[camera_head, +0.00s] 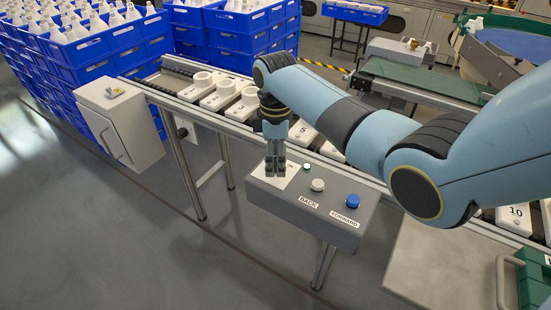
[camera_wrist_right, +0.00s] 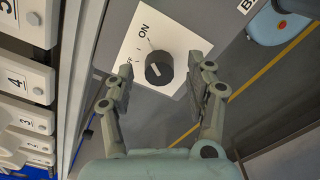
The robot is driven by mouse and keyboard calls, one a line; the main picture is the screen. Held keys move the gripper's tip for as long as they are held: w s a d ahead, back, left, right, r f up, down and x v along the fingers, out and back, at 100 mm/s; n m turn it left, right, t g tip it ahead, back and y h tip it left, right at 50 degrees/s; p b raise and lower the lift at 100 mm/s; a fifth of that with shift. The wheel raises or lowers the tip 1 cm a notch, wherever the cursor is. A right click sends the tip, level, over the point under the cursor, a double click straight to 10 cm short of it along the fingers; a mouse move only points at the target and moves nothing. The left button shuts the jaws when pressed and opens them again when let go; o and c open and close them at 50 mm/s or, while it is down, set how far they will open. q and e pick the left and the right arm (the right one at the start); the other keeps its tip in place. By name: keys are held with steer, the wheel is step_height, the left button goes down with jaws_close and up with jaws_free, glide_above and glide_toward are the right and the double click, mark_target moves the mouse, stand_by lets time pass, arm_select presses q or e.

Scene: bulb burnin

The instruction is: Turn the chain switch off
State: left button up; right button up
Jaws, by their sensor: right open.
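The chain switch is a round black knob (camera_wrist_right: 158,70) with a white mark. It sits on a white plate (camera_wrist_right: 172,30) lettered "ON" and, partly hidden, what looks like "OFF". The mark's exact setting is hard to tell. The plate also shows on the grey control box (camera_head: 335,228) in the head view, where my gripper hides the knob. My right gripper (camera_head: 275,172) points down over the plate. In the right wrist view its fingers (camera_wrist_right: 161,65) are open, one on each side of the knob, with gaps visible. My left gripper is out of view.
The box also carries a small green light (camera_head: 306,167), a white button (camera_head: 317,185) labelled "BACK" and a blue button (camera_head: 352,201) labelled "FORWARD". Behind it runs a conveyor with numbered white holders (camera_head: 302,132). A grey cabinet (camera_head: 122,125) stands at the left.

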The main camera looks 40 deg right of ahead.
steer(key=shift+f, duration=0.2)
steer(key=shift+c, duration=0.5)
steer(key=c, duration=1)
steer(key=shift+r+n+p, duration=0.25)
steer(key=shift+n+p, duration=1.05)
steer(key=shift+n, duration=0.1)
jaws_close()
jaws_free()
steer(key=n+p, duration=0.2)
steer(key=n, duration=0.1)
steer(key=shift+n, duration=0.3)
steer(key=n+p, duration=0.1)
steer(key=n, duration=0.2)
steer(key=shift+f+n+p, duration=0.1)
steer(key=shift+n+p, duration=0.2)
steer(key=shift+p, duration=0.05)
arm_select(q)
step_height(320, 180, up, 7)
steer(key=p, duration=0.1)
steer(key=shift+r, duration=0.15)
arm_select(e)
steer(key=shift+s+f+n, duration=0.1)
steer(key=shift+n, duration=1.8)
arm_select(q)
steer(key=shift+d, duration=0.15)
